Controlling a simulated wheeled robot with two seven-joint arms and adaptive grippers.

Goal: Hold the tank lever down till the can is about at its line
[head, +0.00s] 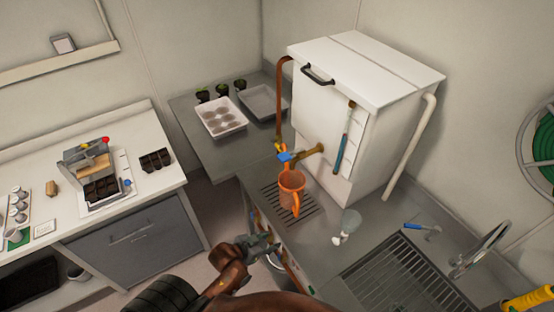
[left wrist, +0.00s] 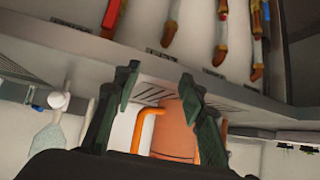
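The white tank (head: 330,110) stands on the counter, with a brass tap (head: 307,153) low on its front. A blue lever (head: 285,157) is at the tap's outer end. The orange can (head: 291,184) stands upright under the tap on a drain grate. Its fill line and water level cannot be made out. My left gripper (head: 264,246) is open and empty, in front of the counter edge, below and left of the can. In the left wrist view its fingers (left wrist: 159,72) are spread, with the can (left wrist: 175,130) beyond them. My right gripper is not in view.
A clear flask-like vessel (head: 347,224) stands right of the can, near the sink grate (head: 405,278). Trays (head: 222,118) and seedling pots lie on the table behind. Several tools (left wrist: 222,35) hang along the counter front. A blue-handled tool (head: 418,228) lies by the sink.

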